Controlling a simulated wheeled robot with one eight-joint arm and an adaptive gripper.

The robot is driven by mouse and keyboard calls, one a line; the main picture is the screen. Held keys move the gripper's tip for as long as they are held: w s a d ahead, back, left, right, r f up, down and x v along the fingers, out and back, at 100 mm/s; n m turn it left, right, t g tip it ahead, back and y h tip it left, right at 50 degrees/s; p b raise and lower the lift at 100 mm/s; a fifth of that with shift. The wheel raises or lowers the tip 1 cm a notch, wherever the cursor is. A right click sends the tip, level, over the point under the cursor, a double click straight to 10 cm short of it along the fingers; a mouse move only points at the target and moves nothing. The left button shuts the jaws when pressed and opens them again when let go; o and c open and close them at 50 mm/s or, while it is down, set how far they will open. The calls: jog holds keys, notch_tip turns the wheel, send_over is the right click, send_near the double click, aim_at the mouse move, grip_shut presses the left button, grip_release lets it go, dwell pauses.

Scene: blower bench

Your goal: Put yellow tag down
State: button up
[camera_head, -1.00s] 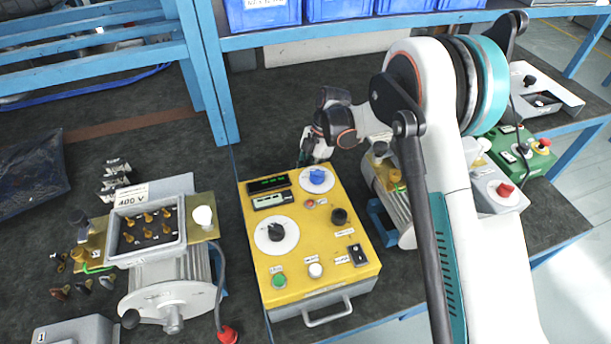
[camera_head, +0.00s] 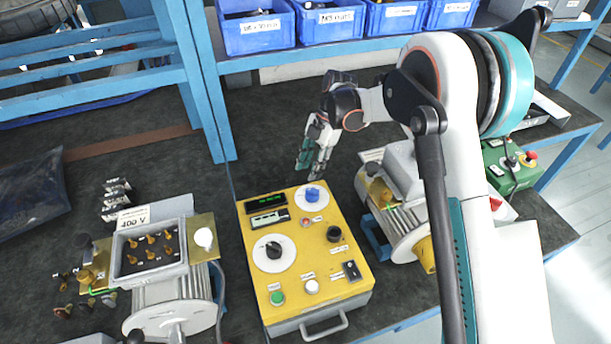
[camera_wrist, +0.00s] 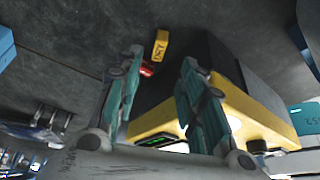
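My gripper (camera_head: 310,172) points down over the dark bench just behind the yellow control box (camera_head: 305,258). In the wrist view the two teal-padded fingers of my gripper (camera_wrist: 160,68) stand apart, with a clear gap. The yellow tag (camera_wrist: 160,45) with dark lettering shows past the fingertips, touching neither finger in the picture. A small red part (camera_wrist: 147,70) shows at its near end. I cannot tell whether the tag lies flat on the bench. The tag cannot be made out in the head view.
The yellow box stands close to the fingers, also in the wrist view (camera_wrist: 232,110). A motor with an open terminal box (camera_head: 150,250) stands left, another motor (camera_head: 395,200) right. Blue bins (camera_head: 330,22) line the shelf behind. The bench (camera_head: 270,120) behind the yellow box is mostly clear.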

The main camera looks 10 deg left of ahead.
jog(key=shift+v, duration=1.05)
jog(key=s+d+r+m+t, duration=0.35)
jog(key=d+r+m, duration=0.4)
jog(key=r, duration=0.25)
jog(key=s+d+r+m+t, duration=0.2)
jog(key=s+d+r+m, duration=0.3)
jog(key=d+r, duration=0.4)
jog(key=s+d+r+m+t+h, duration=0.1)
jog(key=s+d+m+t, duration=0.4)
jog(key=s+d+m, duration=1.1)
jog(key=s+h, duration=0.1)
jog(key=s, duration=0.1)
jog(key=shift+s+r+h, duration=0.3)
jog(key=shift+r, duration=0.05)
jog(key=shift+d, duration=0.1)
